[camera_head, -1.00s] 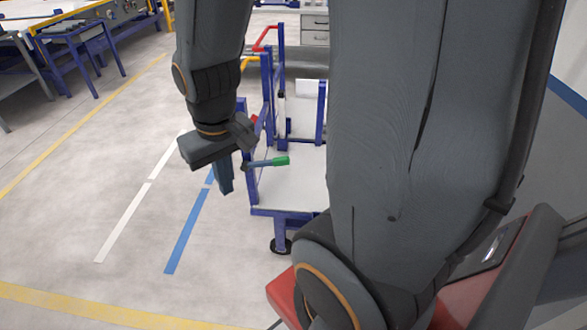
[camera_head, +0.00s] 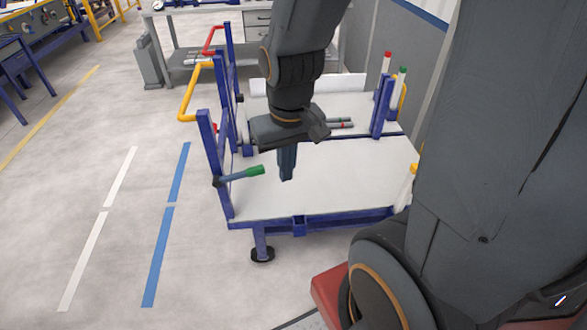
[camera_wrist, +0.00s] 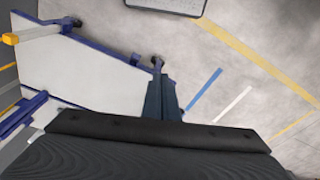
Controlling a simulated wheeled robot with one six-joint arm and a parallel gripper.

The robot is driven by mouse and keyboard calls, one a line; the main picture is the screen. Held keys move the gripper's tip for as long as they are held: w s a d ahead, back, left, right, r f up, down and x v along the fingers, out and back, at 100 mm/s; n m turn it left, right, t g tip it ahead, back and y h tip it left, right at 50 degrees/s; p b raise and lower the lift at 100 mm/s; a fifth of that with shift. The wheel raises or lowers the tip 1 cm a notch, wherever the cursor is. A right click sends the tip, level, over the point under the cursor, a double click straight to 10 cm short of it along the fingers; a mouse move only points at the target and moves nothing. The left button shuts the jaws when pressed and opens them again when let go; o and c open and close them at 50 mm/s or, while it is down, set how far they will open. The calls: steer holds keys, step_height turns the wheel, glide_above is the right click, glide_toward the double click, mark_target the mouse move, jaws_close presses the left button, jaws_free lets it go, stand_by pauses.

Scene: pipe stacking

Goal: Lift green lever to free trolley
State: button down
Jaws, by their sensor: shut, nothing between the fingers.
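The trolley (camera_head: 320,185) has a white deck, a blue frame and blue uprights. A lever with a green grip (camera_head: 255,170) is fixed at the trolley's front left post and points right, tilted slightly up. My gripper (camera_head: 287,178) points down and is shut and empty. In the head view it appears just right of the green grip, over the white deck, with a visible gap between them. In the wrist view my gripper's fingers (camera_wrist: 162,98) are together beside the white deck (camera_wrist: 85,70). I cannot make out the green grip there.
Yellow (camera_head: 188,95) and red (camera_head: 212,40) handles stand on the trolley's left side. Thin pipes (camera_head: 340,123) lie toward the back. A grey workbench (camera_head: 185,70) stands behind. The floor at left, with white and blue stripes (camera_head: 165,230), is clear.

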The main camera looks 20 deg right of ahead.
steer(key=shift+d, duration=0.25)
steer(key=w+d+f+m+g+y+b, duration=0.1)
steer(key=w+f+m+g+y+b, duration=0.1)
steer(key=w+f+m+y+b, duration=0.5)
steer(key=w+d+f+m+g+y+b, duration=0.2)
steer(key=w+f+m+b, duration=0.15)
steer(key=f, duration=0.75)
steer(key=w+d+f+m+t+y+b, duration=0.6)
steer(key=w+d+f+m+t+y, duration=0.1)
steer(key=w+d+f, duration=0.4)
steer(key=shift+w+f+m+t+y, duration=0.3)
steer(key=shift+w+m+y, duration=0.25)
steer(key=shift+m, duration=0.2)
steer(key=shift+a, duration=0.1)
